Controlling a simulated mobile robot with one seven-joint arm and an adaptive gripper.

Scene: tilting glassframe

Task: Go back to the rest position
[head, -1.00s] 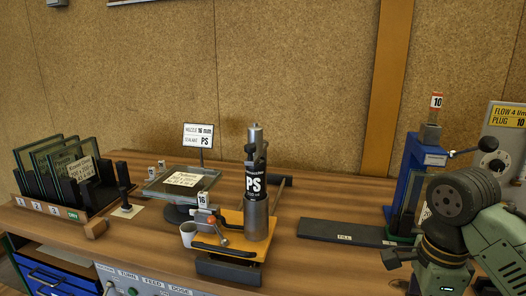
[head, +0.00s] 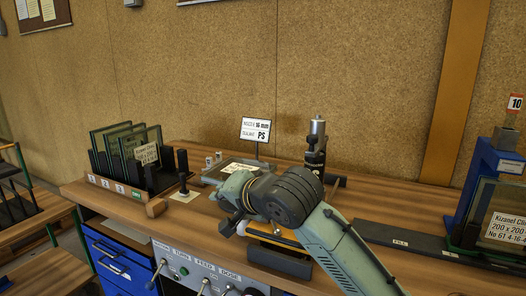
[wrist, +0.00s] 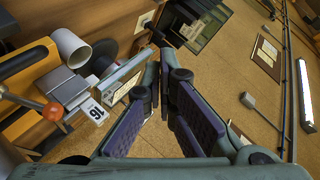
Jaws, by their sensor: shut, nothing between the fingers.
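My gripper (wrist: 166,72) shows in the wrist view with its two dark fingers meeting at the tips and nothing between them. In the head view my arm reaches in from the lower right and bends in front of the orange-topped stand; my fingers cannot be made out clearly there. In the wrist view a white cup (wrist: 72,47), a metal block and a "16" tag (wrist: 95,112) lie just left of my fingers, apart from them. The dark PS cartridge (head: 316,150) stands upright behind my arm, its lower part hidden.
A rack of glass panes (head: 128,150) stands on the bench at left. A small sign (head: 255,130) stands behind. A blue stand (head: 487,185) with a labelled glass pane (head: 508,225) is at right. A dark flat strip lies before it. Knobs and levers line the front panel (head: 195,268).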

